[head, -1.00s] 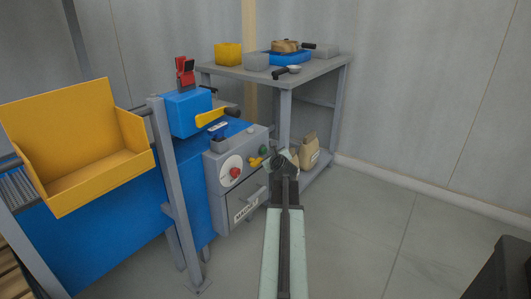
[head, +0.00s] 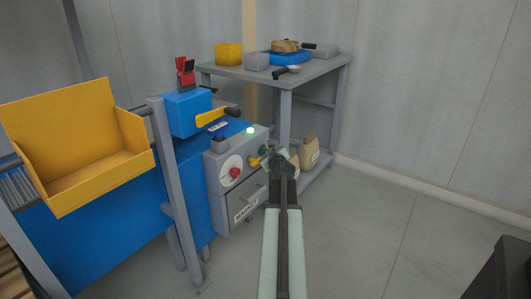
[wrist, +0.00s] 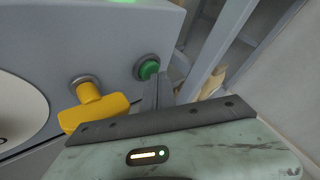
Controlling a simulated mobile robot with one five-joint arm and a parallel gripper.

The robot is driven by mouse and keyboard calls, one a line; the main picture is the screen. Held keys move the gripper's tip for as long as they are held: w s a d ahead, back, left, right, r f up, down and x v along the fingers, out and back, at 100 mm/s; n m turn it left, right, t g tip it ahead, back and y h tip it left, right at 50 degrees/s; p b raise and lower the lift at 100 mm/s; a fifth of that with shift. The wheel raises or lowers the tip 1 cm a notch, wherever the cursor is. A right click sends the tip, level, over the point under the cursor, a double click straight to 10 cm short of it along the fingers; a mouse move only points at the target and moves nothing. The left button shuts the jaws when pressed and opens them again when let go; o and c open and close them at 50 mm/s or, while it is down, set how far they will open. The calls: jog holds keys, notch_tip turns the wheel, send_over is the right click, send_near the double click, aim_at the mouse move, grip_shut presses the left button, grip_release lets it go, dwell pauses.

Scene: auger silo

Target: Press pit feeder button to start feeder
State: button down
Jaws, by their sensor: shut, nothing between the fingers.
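The green button (wrist: 149,69) sits in a grey ring on the front of the grey control box (head: 212,163). In the head view the button (head: 262,149) is small and close to my gripper's tip. My gripper (wrist: 160,92) is shut and empty, its fingertips at the button's lower right edge in the wrist view. They appear to be at the button's face, but I cannot tell for sure whether they touch or press it. A green lamp (head: 250,130) glows on top of the box; its glow also shows at the wrist view's upper edge.
A yellow handle (wrist: 95,107) sticks out left of the button, close to my gripper. A red knob (head: 235,172) on a white disc is further left. A grey table (head: 318,69) with trays stands behind, paper bags (head: 309,150) below it.

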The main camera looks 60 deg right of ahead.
dwell(0.3)
jog(key=shift+s, duration=0.95)
jog(key=shift+s, duration=2.5)
